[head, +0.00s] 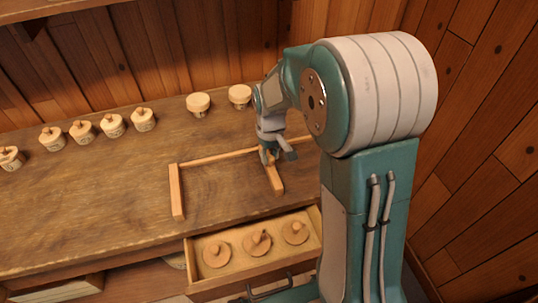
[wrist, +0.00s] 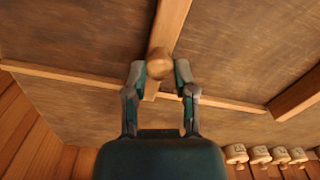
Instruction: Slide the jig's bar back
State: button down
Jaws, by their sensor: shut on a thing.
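The jig on the bench is a long thin wooden rail (head: 215,156) with a fixed end piece (head: 177,192) at its left. A short wooden bar (head: 275,181) crosses the rail's line further right and points toward the bench's front edge. My gripper (head: 268,156) is down at this bar. In the wrist view, my gripper's two fingers (wrist: 160,70) are shut on the round wooden knob (wrist: 159,63) of the bar (wrist: 172,22). The rail (wrist: 70,76) runs across behind the fingers, and the end piece (wrist: 296,95) is at the right. My arm hides the rail's right end in the head view.
Several labelled wooden pieces with pegs (head: 82,131) stand in a row at the back left. Two round-topped pieces (head: 198,104) (head: 240,96) stand at the back. An open drawer (head: 200,290) in front holds three round knobbed pieces (head: 257,243). The bench between bar and end piece is clear.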

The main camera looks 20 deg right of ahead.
jog(key=d, duration=2)
jog(key=shift+s+d+f, duration=0.1)
jog(key=shift+d, duration=0.2)
jog(key=shift+c, duration=2.1)
grip_release()
jog(key=shift+d, duration=0.25)
